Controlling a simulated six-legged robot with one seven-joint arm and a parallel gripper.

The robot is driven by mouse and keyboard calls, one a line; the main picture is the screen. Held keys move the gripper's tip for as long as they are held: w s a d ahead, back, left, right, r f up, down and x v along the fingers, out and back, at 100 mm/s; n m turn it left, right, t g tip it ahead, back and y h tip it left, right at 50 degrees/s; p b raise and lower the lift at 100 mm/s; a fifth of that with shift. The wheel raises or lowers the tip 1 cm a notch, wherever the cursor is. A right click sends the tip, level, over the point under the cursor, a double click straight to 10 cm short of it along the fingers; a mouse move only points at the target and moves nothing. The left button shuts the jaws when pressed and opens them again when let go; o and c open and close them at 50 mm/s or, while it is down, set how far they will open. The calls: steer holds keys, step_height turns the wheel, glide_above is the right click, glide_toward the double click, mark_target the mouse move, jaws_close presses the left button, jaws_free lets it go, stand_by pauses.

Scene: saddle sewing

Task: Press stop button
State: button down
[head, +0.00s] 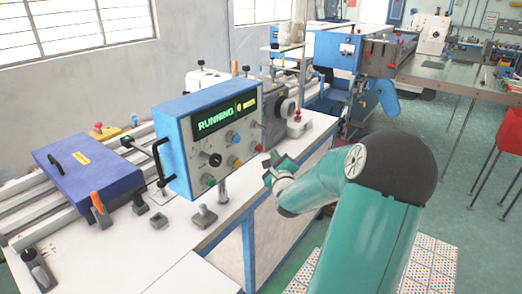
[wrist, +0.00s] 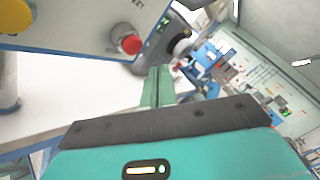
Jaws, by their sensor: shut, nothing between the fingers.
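A blue control box (head: 180,140) stands on the white bench with its grey front panel facing right, and its display (head: 220,118) reads RUNNING. I cannot read which is marked stop. In the wrist view a red button (wrist: 131,44) sits near the panel edge, above and left of my fingertips. My gripper (head: 272,165) is shut and empty, right of the panel and apart from it. It also shows in the wrist view (wrist: 158,72).
A red-topped fixture (head: 298,118) stands on the bench behind my gripper. Metal posts (head: 222,190) stand in front of the control box. A purple case (head: 95,170) lies at left. The floor to the right is partly open.

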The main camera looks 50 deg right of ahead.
mark_target(260, 149)
steer(key=shift+w, duration=1.3)
stand_by(1.0)
steer(key=shift+w+a, duration=0.1)
steer(key=shift+w, duration=0.75)
stand_by(0.7)
stand_by(0.3)
steer(key=shift+s, duration=0.95)
